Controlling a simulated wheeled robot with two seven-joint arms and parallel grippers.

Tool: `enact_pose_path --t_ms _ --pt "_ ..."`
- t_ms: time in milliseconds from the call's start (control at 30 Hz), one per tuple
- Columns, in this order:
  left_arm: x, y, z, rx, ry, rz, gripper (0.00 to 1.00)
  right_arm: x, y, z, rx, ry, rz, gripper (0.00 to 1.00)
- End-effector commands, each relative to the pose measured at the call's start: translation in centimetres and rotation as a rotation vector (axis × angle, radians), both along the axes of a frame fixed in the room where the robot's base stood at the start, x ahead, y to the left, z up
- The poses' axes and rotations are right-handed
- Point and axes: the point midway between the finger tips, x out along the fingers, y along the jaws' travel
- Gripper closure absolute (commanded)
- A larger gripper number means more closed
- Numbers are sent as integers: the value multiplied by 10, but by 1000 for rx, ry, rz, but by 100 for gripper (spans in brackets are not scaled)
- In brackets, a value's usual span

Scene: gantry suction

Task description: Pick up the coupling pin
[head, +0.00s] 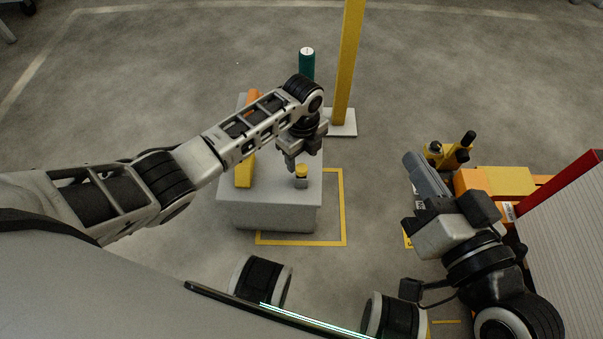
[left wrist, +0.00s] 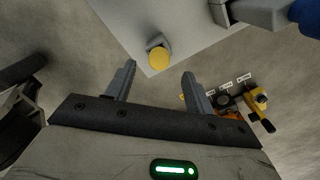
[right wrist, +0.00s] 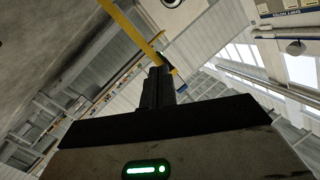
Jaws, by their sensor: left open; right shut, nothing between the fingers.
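The coupling pin, as I take it, is a small grey piece with a round yellow top (head: 301,171). It stands near the front right of a grey pedestal (head: 265,215). In the left wrist view the pin (left wrist: 158,58) shows just beyond the fingertips, between their lines, near the pedestal's corner. My left gripper (head: 303,160) is open and empty, above and close behind the pin, pointing down. Whether it touches the pin cannot be told. My right gripper (head: 418,170) is shut and empty, off to the right; its closed fingers (right wrist: 159,85) show in the right wrist view.
A yellow bar (head: 243,172) lies on the pedestal, partly behind my left arm. A teal cylinder (head: 307,62) and a yellow post (head: 347,70) on a white base stand behind. An orange and yellow fixture (head: 500,181) and red-edged panel are at right.

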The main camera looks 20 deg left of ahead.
Motion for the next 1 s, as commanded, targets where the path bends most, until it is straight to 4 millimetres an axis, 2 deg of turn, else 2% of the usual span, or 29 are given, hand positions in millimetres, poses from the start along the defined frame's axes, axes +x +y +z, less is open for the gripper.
enact_pose_path --t_ms 33,100,233,400,600,767,800,1000 --pt "-2 0 -14 1 3 1 46 0 1 -3 29 -9 3 100" --pt "-2 1 -27 1 4 1 46 6 0 5 27 -85 -2 100" --pt "-2 1 -41 1 2 0 46 16 -4 25 -10 -241 -20 100" --pt "-2 1 -47 1 2 0 46 20 -6 38 -36 -337 -32 100" --pt "-2 1 -46 1 1 0 46 20 -6 39 -37 -339 -34 100" --pt "-2 1 -46 1 0 0 91 20 -6 39 -38 -338 -34 100" --pt "-2 1 -46 1 0 0 96 20 -6 39 -37 -338 -34 100" --pt "-2 1 -46 1 0 0 96 20 -6 39 -37 -338 -34 100"
